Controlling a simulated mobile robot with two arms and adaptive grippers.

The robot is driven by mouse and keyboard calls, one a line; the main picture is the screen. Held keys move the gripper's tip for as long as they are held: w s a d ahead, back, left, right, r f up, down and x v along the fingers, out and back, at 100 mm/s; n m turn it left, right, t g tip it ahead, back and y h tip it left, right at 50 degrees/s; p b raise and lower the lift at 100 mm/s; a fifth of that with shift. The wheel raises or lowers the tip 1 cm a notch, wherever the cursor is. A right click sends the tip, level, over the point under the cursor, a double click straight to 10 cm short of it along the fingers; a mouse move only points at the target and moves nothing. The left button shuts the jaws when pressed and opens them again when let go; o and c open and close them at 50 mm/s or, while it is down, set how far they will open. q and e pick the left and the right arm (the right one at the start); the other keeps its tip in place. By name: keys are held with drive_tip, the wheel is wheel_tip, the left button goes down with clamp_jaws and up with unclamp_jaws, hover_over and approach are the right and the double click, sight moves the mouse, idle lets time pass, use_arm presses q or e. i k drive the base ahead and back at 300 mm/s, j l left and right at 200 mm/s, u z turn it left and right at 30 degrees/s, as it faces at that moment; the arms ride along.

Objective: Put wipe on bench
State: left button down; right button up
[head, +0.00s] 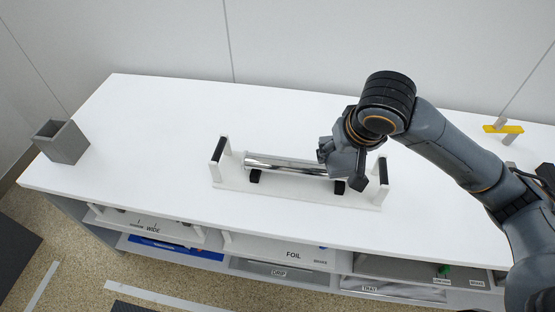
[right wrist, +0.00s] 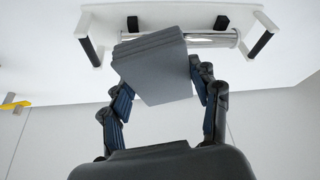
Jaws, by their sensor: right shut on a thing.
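The wipe (right wrist: 155,72) is a grey folded pad with layered edges, seen in the right wrist view. My right gripper (right wrist: 158,88) is shut on it, with a finger on either side. In the head view my right gripper (head: 343,160) is over the right part of a metal roller on the white bench (head: 150,130). I cannot clearly tell the wipe from the gripper there, nor how high it is above the bench. My left gripper is out of view.
The shiny roller (head: 285,165) rests in a white cradle with black-gripped end handles. A grey open box (head: 62,142) stands at the bench's left end, and a yellow item (head: 503,129) at the right. Labelled shelves lie below the front edge. The left bench top is clear.

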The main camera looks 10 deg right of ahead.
sight(144, 168)
drive_tip(key=j+u, duration=0.15)
drive_tip(key=u, duration=0.25)
drive_tip(key=i+u, duration=0.15)
drive_tip(key=u, duration=0.2)
drive_tip(key=i+j+u, duration=0.1)
drive_tip(key=u, duration=0.3)
drive_tip(key=i+j, duration=0.25)
drive_tip(key=i, duration=0.15)
